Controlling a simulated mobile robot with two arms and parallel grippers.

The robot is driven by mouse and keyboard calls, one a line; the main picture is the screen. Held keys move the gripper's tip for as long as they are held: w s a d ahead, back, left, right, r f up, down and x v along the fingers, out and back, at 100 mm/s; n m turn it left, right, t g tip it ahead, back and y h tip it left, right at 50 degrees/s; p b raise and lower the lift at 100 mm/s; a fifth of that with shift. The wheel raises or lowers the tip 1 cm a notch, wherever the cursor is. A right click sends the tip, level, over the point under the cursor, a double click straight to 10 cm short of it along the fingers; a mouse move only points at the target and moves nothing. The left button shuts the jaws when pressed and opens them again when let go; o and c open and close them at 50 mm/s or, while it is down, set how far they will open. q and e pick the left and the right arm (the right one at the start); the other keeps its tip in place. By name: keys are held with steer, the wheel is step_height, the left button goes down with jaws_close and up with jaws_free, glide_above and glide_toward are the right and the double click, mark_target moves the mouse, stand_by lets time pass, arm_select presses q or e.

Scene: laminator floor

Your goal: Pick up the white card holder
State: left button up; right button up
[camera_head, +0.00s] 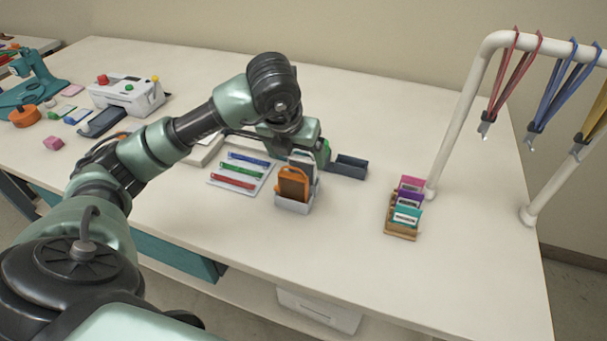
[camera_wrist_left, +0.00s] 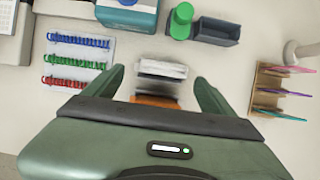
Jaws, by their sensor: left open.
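A small light rack (camera_head: 295,204) stands on the table and holds upright card holders. An orange holder (camera_head: 292,184) is at its front, with a dark grey one behind it. The white card holder (camera_wrist_left: 162,69) shows in the left wrist view, between my open fingers and apart from both; the orange holder (camera_wrist_left: 155,101) is partly hidden by my gripper body. In the head view the white holder is mostly hidden behind the others and my gripper. My left gripper (camera_wrist_left: 160,78) is open above the rack, pointing down. My right gripper is not in view.
A sheet with blue, green and red combs (camera_head: 240,174) lies left of the rack. A dark tray (camera_head: 348,166) is behind it to the right. A wooden rack of coloured cards (camera_head: 401,231) and a white lanyard stand (camera_head: 463,110) are farther right. Bare table lies between the racks.

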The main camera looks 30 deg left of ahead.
mark_target(301, 160)
arm_select(q)
steer(key=shift+w+f, duration=0.15)
steer(key=shift+f, duration=0.25)
steer(key=p+x, duration=0.1)
steer(key=x, duration=0.3)
steer(key=shift+w+f, duration=0.1)
steer(key=shift+w, duration=0.2)
steer(key=shift+d, duration=0.1)
steer(key=c, duration=1.4)
steer(key=shift+c, duration=0.2)
